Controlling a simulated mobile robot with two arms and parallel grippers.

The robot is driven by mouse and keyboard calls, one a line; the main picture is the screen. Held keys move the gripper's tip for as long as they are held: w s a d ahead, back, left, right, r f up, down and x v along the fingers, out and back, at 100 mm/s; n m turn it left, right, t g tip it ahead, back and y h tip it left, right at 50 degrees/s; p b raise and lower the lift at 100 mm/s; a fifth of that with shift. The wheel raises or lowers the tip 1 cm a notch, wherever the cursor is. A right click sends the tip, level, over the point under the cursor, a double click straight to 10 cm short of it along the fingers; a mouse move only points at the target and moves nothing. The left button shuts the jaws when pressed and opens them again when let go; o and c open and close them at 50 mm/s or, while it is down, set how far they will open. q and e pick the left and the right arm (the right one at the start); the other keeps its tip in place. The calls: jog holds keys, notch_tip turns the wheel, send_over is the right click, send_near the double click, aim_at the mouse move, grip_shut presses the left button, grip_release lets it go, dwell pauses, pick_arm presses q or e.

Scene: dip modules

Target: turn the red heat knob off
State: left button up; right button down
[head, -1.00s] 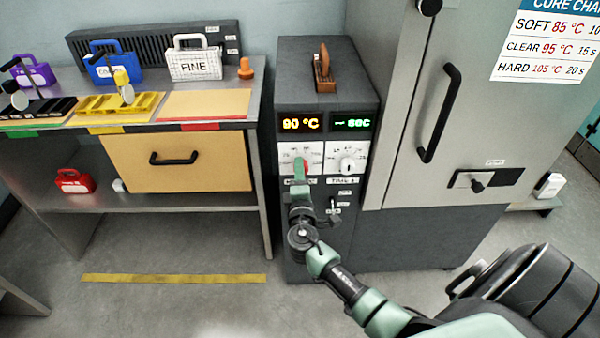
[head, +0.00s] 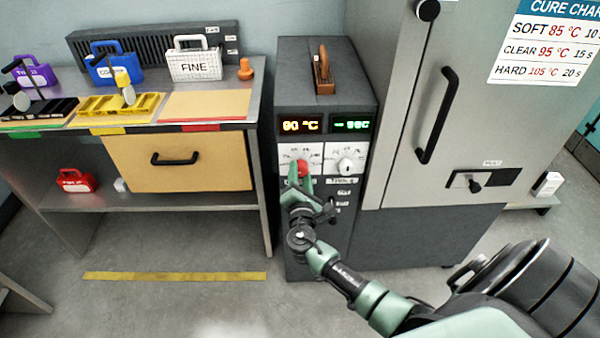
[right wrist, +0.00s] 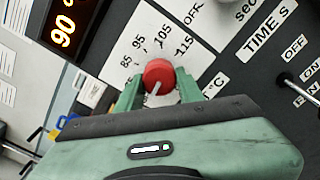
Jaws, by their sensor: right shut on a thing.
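The red heat knob (head: 303,167) sits on a white dial plate on the front of the dark control cabinet. It also shows in the right wrist view (right wrist: 158,74), with a white line on its lower part and temperature marks 85 to 115 around it. My right gripper (head: 300,181) is at the knob, its green fingers (right wrist: 158,90) on either side and shut on it. The fingers partly cover the knob in the head view. My left gripper is not in view.
The white time knob (head: 346,165) is just right of the red knob, with small switches (head: 343,194) below. The oven door handle (head: 437,115) stands out further right. A bench (head: 262,100) with cases and trays is at left.

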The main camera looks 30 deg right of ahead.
jog(key=shift+f, duration=0.1)
dwell(0.4)
jog(key=c, duration=0.9)
grip_release()
jog(key=v, duration=0.8)
jog(key=shift+b, duration=0.3)
jog(key=s+a+f+m+g+y, duration=0.1)
jog(key=s+f+m+g+y, duration=0.3)
jog(key=f, duration=0.6)
jog(key=s+a+f+g, duration=0.1)
jog(key=s+f, duration=0.4)
jog(key=f, duration=0.5)
jog(key=s+a+f+m+g+y, duration=0.1)
jog(key=s+f+m+g+y, duration=0.3)
jog(key=f, duration=0.6)
jog(key=s+a+f+m+g, duration=0.1)
jog(key=s+f, duration=0.4)
jog(key=s, duration=0.5)
jog(key=s+a+f+m+g+y+p, duration=0.1)
jog(key=s+f+m, duration=0.4)
jog(key=s, duration=0.6)
jog(key=s+a+f+m+g, duration=0.3)
jog(key=s+f, duration=0.3)
jog(key=s, duration=0.5)
jog(key=shift+a+f+m+y, duration=0.2)
jog(key=shift+a+m+y, duration=0.1)
jog(key=shift+a+m, duration=0.3)
